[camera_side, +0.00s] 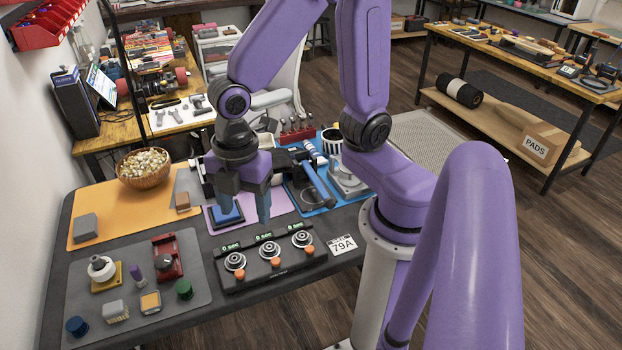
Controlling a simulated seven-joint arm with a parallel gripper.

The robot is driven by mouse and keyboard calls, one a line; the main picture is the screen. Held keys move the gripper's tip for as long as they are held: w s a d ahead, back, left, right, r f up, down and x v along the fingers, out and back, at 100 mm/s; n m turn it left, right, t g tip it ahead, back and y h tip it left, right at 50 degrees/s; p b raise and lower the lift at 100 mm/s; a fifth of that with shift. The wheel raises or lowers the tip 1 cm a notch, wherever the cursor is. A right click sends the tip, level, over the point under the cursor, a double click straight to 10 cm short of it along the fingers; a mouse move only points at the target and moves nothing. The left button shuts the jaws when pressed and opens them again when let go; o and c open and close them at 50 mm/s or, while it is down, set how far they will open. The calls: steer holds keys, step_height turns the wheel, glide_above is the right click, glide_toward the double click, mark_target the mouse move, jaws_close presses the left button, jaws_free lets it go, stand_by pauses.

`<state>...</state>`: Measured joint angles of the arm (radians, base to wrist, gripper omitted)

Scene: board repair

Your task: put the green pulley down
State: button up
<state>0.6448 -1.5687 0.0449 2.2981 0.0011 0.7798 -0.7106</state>
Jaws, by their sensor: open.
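A small dark green round piece (184,289), which looks like the green pulley, sits on the grey mat (85,295) at the front left of the table. My gripper (244,212) points down over the middle of the table, above or near a blue square block (226,216) on a purple mat (284,197). Its two fingers are apart, with nothing seen held between them. The green piece is to the left of and nearer the camera than my gripper, clear of its fingers. One finger partly hides the purple mat.
A black panel with several round dials (270,262) lies just in front of my gripper. The grey mat also carries a red device (167,258), a white knob on a yellow plate (101,268) and a blue round piece (77,326). A popcorn bowl (144,168) stands behind.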

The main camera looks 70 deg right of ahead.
steer(key=s+d+r+m, duration=0.3)
steer(key=s+d+m, duration=0.3)
steer(key=s, duration=0.3)
steer(key=shift+s+d, duration=0.35)
steer(key=shift+d, duration=0.15)
